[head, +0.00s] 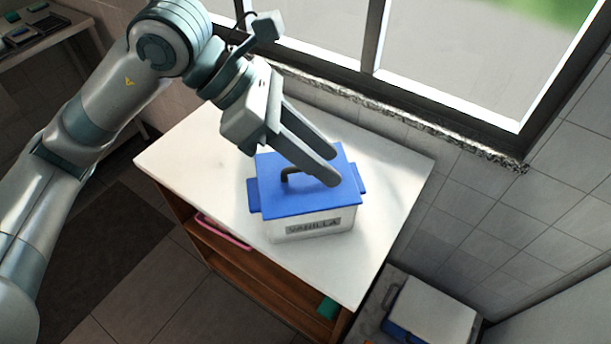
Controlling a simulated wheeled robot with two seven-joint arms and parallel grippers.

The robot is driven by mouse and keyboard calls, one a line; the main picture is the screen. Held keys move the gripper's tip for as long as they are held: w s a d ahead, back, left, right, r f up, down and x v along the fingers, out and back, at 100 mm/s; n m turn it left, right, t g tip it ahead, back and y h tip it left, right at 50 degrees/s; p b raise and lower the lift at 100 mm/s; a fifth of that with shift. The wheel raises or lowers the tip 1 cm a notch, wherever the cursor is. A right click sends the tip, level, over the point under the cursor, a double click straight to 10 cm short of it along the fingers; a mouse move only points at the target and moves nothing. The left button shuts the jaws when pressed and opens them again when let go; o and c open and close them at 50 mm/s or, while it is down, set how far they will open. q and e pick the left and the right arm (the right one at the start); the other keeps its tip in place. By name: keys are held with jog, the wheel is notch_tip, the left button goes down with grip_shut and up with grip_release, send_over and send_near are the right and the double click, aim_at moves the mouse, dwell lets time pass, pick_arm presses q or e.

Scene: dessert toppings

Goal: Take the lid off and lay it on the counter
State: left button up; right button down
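A white box labelled VANILLA (321,226) stands on the white counter (190,150). Its blue lid (285,202) sits on top, with a dark bent handle (287,172) in the middle. My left gripper (333,168) reaches in from the upper left, over the lid. Its two fingers are apart with a gap between them, and they hide part of the lid and the handle's right end. I cannot tell how high the fingertips are above the lid. My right gripper is not in view.
The counter is clear to the right of the box and in front of it. A window (450,60) and its stone sill lie behind. Shelves below hold a pink item (222,232) and a green item (327,307). A white-topped container (432,312) stands lower right.

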pick_arm(q)
jog(key=w+a+n+t+y, duration=0.1)
jog(key=w+a+t+y, duration=0.3)
jog(key=w+a, duration=0.3)
jog(key=shift+w+a+r+y, duration=0.2)
jog(key=shift+w+a+y, duration=0.1)
jog(key=shift+a, duration=0.15)
jog(key=shift+f, duration=0.1)
jog(key=shift+p+x, duration=2.4)
jog(key=shift+x, duration=3.65)
jog(key=shift+s+d, duration=0.1)
